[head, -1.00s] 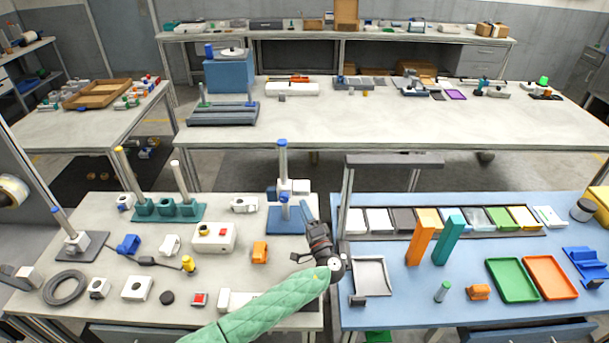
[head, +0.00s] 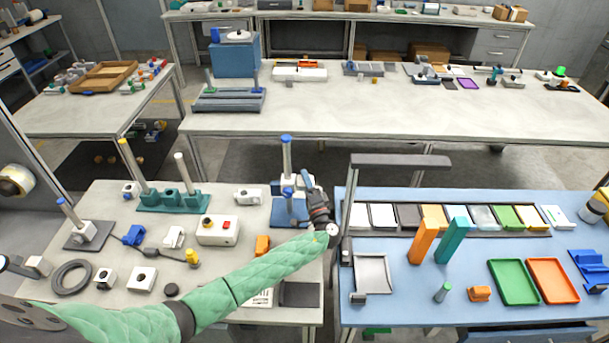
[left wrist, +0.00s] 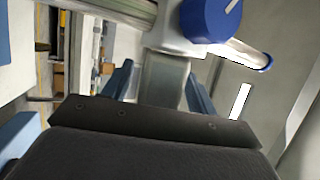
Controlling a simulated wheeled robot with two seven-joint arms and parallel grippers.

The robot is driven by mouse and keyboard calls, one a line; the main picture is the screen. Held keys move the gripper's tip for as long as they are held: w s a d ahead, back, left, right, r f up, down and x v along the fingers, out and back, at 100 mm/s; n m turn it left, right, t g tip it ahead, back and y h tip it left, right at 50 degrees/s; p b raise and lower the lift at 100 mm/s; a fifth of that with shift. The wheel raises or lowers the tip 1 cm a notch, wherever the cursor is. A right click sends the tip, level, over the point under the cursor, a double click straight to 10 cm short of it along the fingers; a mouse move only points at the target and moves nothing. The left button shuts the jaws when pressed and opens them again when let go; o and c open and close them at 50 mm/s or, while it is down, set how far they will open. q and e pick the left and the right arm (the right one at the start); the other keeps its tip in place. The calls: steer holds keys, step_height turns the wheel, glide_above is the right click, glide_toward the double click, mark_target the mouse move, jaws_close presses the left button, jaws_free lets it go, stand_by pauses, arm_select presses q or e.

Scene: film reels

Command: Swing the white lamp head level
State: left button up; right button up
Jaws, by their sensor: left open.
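A stand with a blue base (head: 290,214) and an upright metal post (head: 286,155) with a blue cap stands at the right end of the near left table. A white head with a blue knob is on the post, partly hidden by my arm. In the left wrist view the white block (left wrist: 178,38) shows close up, with its blue knob (left wrist: 212,18) and metal rod. My left gripper (head: 306,176) is open beside it. In the left wrist view its blue fingers (left wrist: 158,90) stand on either side of a grey piece (left wrist: 165,78) below the white block. Contact cannot be told. My right gripper is not in view.
A grey overhead frame (head: 400,160) stands just right of my left gripper, on the blue table (head: 400,285). A teal stand (head: 172,198) with posts and a white box with a red button (head: 218,230) are to the left.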

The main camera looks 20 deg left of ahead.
arm_select(q)
steer(key=shift+w+a+r, duration=0.25)
steer(key=shift+w+r, duration=0.05)
steer(key=shift+w+a+f, duration=0.1)
steer(key=shift+w+a, duration=0.1)
steer(key=shift+w, duration=0.05)
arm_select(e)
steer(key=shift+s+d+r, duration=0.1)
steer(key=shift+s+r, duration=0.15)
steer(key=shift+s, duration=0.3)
arm_select(q)
steer(key=c, duration=1)
steer(key=shift+f+m+g+h, duration=0.1)
steer(key=shift+m+g+h, duration=0.2)
steer(key=shift+g+h, duration=0.15)
steer(key=shift+m+g+h, duration=0.5)
steer(key=shift+g+h, duration=0.15)
steer(key=shift+g, duration=0.1)
steer(key=shift+f+h+p, duration=0.1)
steer(key=shift+h+p, duration=0.2)
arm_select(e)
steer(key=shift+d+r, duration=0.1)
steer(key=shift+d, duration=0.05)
